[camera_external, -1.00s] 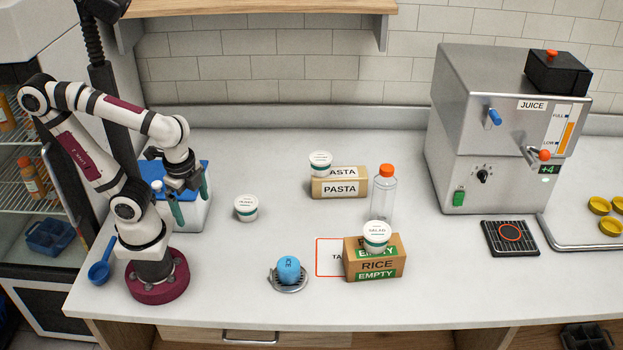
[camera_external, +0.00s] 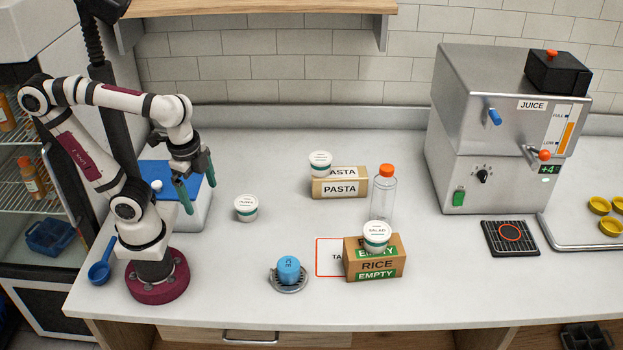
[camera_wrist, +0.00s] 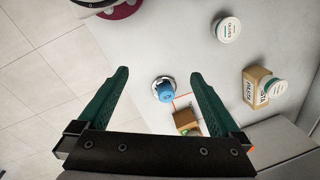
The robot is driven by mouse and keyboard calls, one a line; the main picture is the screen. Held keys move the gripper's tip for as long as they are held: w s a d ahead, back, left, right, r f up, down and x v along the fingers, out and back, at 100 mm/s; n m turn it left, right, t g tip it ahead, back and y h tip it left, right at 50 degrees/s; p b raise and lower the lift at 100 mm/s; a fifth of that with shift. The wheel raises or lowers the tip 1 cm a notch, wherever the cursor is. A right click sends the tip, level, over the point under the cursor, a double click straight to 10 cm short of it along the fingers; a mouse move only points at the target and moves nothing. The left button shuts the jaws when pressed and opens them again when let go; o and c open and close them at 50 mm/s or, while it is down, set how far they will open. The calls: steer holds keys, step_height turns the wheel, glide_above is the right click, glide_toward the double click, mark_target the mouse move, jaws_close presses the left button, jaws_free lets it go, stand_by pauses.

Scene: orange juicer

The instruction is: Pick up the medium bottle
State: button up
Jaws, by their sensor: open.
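A clear bottle with an orange cap (camera_external: 383,198) stands upright on the counter, behind the rice box and right of the pasta box. It is the only bottle on the counter, and its lower part is hidden by the salad tub. My gripper (camera_external: 198,194) is open and empty, raised at the left over the front of the blue-lidded box, well left of the bottle. In the wrist view my gripper's green fingers (camera_wrist: 160,85) are spread wide with nothing between them. I cannot make out the bottle clearly there.
A rice box (camera_external: 375,268) with a salad tub (camera_external: 376,234) on top stands in front of the bottle. A pasta box (camera_external: 340,188) bears another tub (camera_external: 320,163). A lone tub (camera_external: 246,208) and a blue item (camera_external: 289,269) lie between. The juicer (camera_external: 500,140) stands right.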

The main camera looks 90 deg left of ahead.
mark_target(391, 193)
steer(key=w+a+f+n+t, duration=0.15)
steer(key=w+t, duration=0.25)
steer(key=w, duration=0.8)
steer(key=w+a+f+n+t, duration=0.1)
steer(key=w+a+n+t, duration=0.25)
steer(key=w, duration=0.85)
steer(key=w+a+r+n+t+y, duration=0.2)
steer(key=w+a+n+t+y, duration=0.15)
steer(key=w+a+t, duration=0.55)
step_height(391, 193, down, 18)
steer(key=a+n+y, duration=0.1)
steer(key=a+y, duration=0.1)
steer(key=shift+g, duration=0.25)
steer(key=x, duration=1.6)
steer(key=shift+w+d+f, duration=0.1)
steer(key=shift+d+f, duration=0.05)
steer(key=c, duration=1.2)
